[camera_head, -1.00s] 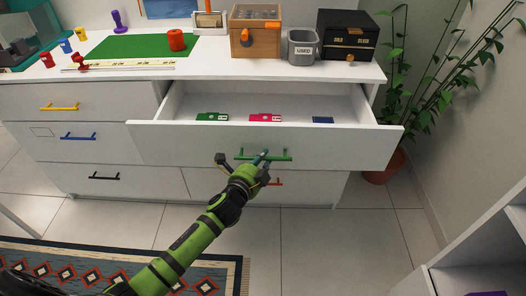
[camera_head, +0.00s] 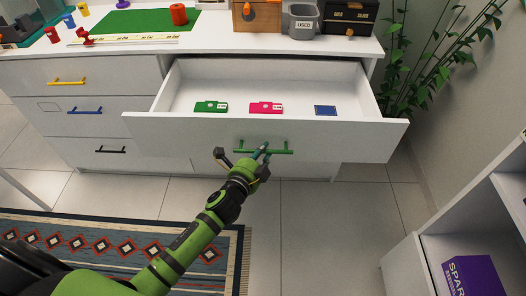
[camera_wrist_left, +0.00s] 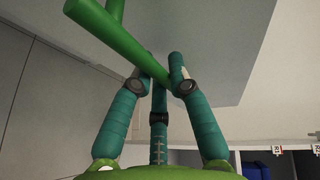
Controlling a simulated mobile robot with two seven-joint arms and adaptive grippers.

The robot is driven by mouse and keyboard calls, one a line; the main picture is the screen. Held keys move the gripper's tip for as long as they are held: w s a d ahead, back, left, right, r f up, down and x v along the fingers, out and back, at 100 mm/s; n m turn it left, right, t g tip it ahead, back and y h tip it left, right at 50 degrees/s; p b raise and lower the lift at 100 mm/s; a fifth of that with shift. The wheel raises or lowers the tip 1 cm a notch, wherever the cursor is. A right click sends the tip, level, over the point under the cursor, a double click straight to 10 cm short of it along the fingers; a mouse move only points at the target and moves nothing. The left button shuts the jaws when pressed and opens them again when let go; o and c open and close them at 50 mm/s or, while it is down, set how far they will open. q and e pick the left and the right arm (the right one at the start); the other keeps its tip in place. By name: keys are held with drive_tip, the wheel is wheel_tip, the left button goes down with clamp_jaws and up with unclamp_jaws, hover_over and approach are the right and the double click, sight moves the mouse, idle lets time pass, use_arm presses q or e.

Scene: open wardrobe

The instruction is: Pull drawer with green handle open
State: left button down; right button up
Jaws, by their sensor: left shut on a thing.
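The drawer (camera_head: 180,136) with the green handle (camera_head: 282,151) stands well out from the white dresser, and its inside shows. In the left wrist view the green handle (camera_wrist_left: 122,44) runs diagonally between the teal fingers of my left gripper (camera_wrist_left: 160,80). Inside the drawer lie a green item (camera_head: 210,107), a pink item (camera_head: 265,108) and a flat blue item (camera_head: 325,110). My right gripper is not in view.
Drawers with yellow (camera_head: 67,82), blue (camera_head: 85,110) and black handles (camera_head: 110,150) are shut at the left. A potted plant (camera_head: 425,70) stands right of the dresser. A white shelf (camera_head: 455,235) with a purple box (camera_head: 472,279) is at the lower right. A rug (camera_head: 120,240) lies in front.

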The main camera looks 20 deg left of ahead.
use_arm(q)
drive_tip(key=c, duration=1.3)
unclamp_jaws()
drive_tip(key=shift+o, duration=0.7)
drive_tip(key=v, duration=1.2)
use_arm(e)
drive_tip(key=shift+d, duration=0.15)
use_arm(q)
drive_tip(key=s+a+f+n+g+y+p, duration=0.15)
drive_tip(key=s+f+n+g, duration=0.3)
drive_tip(key=f, duration=0.85)
drive_tip(key=s+a+f+n+g+p, duration=0.2)
drive_tip(key=s+f+n+g+p, duration=0.3)
drive_tip(key=f, duration=0.7)
drive_tip(key=s+f+n+g, duration=0.2)
drive_tip(key=s+f, duration=0.4)
drive_tip(key=s, duration=0.7)
drive_tip(key=s+f+n+g+p, duration=0.1)
drive_tip(key=s+f+n+g, duration=0.2)
drive_tip(key=s, duration=1)
wheel_tip(320, 180, down, 3)
drive_tip(key=shift+s+a+n, duration=0.2)
drive_tip(key=shift+s+n, duration=0.1)
drive_tip(key=shift+n, duration=0.55)
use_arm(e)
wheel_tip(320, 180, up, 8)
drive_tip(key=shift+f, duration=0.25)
